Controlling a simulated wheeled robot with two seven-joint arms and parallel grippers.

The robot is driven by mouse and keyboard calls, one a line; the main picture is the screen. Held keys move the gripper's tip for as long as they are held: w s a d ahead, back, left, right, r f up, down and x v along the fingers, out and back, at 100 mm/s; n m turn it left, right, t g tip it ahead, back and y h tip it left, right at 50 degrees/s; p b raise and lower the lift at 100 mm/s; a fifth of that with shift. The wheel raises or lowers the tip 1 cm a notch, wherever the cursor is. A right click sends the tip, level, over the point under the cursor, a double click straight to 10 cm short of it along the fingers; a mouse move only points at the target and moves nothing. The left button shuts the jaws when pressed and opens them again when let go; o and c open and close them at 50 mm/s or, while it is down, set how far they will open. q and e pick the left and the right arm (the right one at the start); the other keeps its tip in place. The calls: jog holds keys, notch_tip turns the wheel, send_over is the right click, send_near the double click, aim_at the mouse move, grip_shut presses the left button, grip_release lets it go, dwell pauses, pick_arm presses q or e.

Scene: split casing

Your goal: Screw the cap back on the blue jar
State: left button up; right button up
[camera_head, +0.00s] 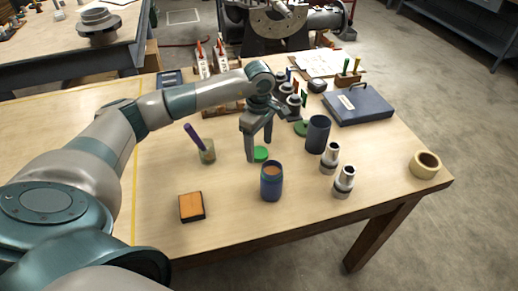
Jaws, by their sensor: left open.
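The blue jar (271,187) stands upright and uncapped near the front middle of the table, with brownish-orange contents showing at its mouth. A green cap (261,154) lies on the table just behind the jar. My left gripper (259,152) points down at the cap with its fingers spread. One finger is at the cap's left side and the other is behind it; I cannot tell whether they touch it. My right gripper is out of view.
A glass with a purple marker (207,151) stands left of the gripper, and an orange-topped block (191,207) lies at the front. Two metal cylinders (344,182) stand right of the jar. A tape roll (425,165) and a blue case (358,104) are farther right.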

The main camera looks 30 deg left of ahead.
pick_arm(q)
jog(key=shift+f, duration=0.85)
jog(key=shift+c, duration=0.3)
jog(key=c, duration=1)
jog(key=shift+c, duration=0.2)
jog(key=shift+r, duration=0.15)
